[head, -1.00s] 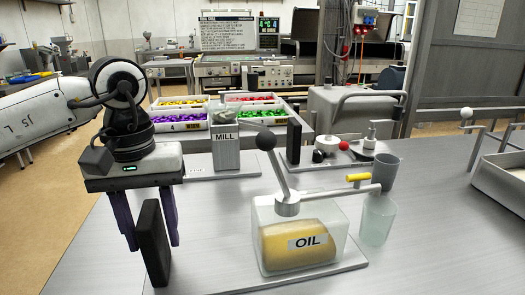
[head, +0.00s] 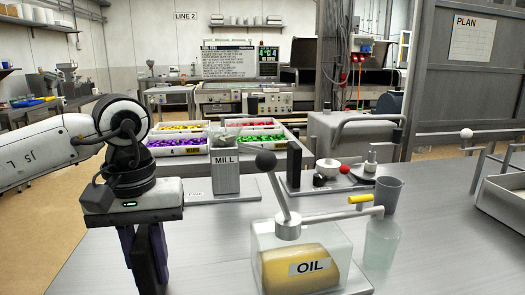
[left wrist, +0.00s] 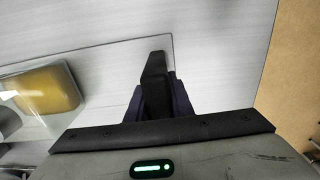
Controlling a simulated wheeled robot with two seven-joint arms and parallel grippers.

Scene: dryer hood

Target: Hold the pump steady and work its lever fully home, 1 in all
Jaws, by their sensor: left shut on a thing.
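The oil pump is a clear box with a yellow filling and an OIL label (head: 309,267). Its grey lever (head: 278,190) leans up and left from the hub (head: 288,226) and ends in a dark ball (head: 265,160). My left gripper (head: 146,262) points down, shut on the black upright post (head: 150,270) left of the box. In the left wrist view the post (left wrist: 154,68) is between the dark fingers, on the pump's plate (left wrist: 112,62). My right gripper is not in view.
A mill (head: 225,172) stands behind the pump. A grey cup (head: 389,194) is behind the clear cup. Trays of coloured pieces (head: 180,148) are at the back. A metal tray (head: 505,200) is at right.

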